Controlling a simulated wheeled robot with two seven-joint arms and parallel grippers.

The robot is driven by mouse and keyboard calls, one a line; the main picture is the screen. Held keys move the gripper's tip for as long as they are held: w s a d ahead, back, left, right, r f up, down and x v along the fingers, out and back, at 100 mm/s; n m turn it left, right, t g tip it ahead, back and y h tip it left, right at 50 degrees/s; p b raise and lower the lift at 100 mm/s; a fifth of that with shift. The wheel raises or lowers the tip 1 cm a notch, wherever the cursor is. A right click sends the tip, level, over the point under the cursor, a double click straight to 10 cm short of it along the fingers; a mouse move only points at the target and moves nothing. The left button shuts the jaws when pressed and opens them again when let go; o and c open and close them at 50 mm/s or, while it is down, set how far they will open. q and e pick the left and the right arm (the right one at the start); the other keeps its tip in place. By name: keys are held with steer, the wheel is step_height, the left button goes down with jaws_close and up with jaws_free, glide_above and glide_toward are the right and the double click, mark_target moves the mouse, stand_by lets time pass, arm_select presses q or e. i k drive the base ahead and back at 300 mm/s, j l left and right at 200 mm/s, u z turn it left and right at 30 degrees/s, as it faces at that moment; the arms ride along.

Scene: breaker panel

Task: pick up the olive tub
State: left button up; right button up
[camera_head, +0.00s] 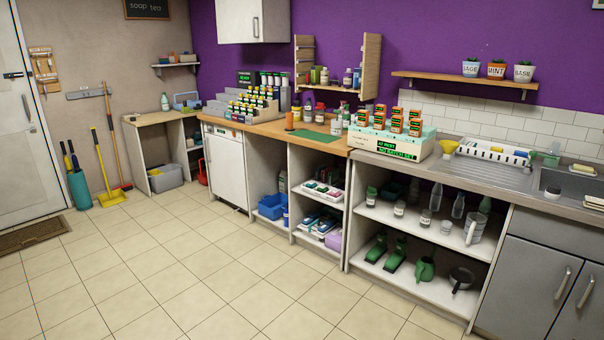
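I cannot pick out an olive tub with certainty. A small olive-green container (315,75) stands on the wooden wall rack above the counter, next to a blue-and-white one; it is too small to tell if it is a tub. Neither of my grippers is in view.
Open shelves (400,222) below hold bottles and green items. A sink (578,184) is at right. The tiled floor (200,270) in front is clear.

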mark_target(337, 126)
steer(key=i+u, duration=0.3)
steer(key=i, duration=2.55)
